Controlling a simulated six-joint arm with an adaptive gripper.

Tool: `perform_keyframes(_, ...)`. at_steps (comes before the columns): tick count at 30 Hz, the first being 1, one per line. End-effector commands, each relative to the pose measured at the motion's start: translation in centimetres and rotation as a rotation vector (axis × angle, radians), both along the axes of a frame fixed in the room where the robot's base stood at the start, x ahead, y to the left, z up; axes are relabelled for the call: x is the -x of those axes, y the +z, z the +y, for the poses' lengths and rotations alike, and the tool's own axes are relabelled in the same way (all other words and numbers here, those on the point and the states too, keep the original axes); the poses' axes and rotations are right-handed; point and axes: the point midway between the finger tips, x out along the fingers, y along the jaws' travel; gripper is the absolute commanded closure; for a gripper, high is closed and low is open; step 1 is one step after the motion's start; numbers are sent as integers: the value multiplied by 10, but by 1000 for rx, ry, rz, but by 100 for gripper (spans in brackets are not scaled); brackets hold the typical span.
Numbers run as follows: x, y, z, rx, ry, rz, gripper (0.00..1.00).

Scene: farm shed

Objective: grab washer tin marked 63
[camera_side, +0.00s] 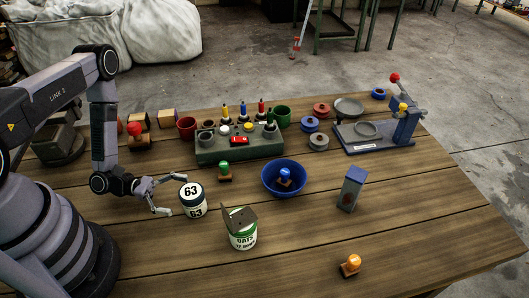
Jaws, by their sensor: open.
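The washer tin marked 63 (194,206) stands upright on the wooden table, with a dark band and pale label; the number shows on its lid and side. My gripper (168,194) is just left of the tin, low over the table, with its fingers spread and nothing between them. One finger reaches close to the tin's left side; I cannot tell whether it touches.
A green and white oats tin (242,238) with a raised flap stands right of the tin. A green-handled stamp (225,171) and a green rack (240,147) are behind. A blue bowl (284,191) and a blue-grey box (351,188) are further right. The front table is mostly clear.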

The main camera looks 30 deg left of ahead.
Motion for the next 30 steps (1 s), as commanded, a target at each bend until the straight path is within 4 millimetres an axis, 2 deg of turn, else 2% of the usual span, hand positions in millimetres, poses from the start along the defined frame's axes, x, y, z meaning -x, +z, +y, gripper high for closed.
perform_keyframes(7, -15, -1, -29, 1, -5, 0, 7)
perform_keyframes(17, -17, -1, -33, 0, -1, 0, 7)
perform_keyframes(30, -17, -1, -33, 0, -1, 0, 64)
